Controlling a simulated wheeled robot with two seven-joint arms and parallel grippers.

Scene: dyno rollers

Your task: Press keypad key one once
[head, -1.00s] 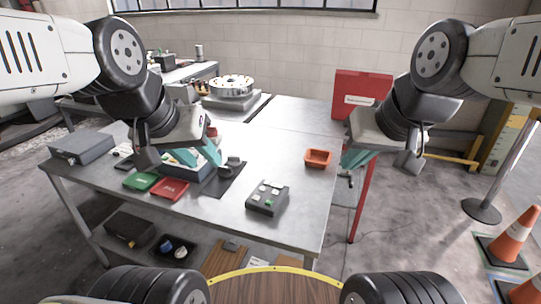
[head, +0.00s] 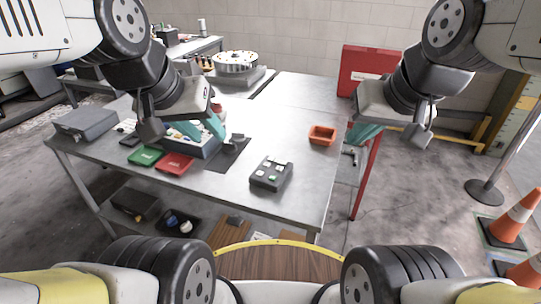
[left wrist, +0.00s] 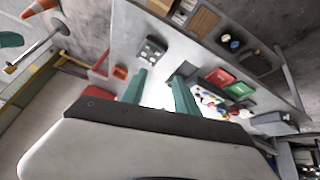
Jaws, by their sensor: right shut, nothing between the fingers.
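The keypad (head: 271,173) is a dark grey box with several pale keys and a green key, lying near the front edge of the metal table. It also shows in the left wrist view (left wrist: 152,49). The key labels are too small to read. My left gripper (head: 203,132) is above the table, left of the keypad and apart from it; its teal fingers stand apart and empty in the left wrist view (left wrist: 158,92). My right gripper (head: 362,133) is shut and empty, to the right of the keypad beyond the table's right edge.
An orange bin (head: 322,135) stands near the right edge of the table (head: 305,172). Green (head: 145,157) and red (head: 175,163) trays and a grey box (head: 86,122) are at the left. A red case (head: 366,72) stands at the back. Bare tabletop surrounds the keypad.

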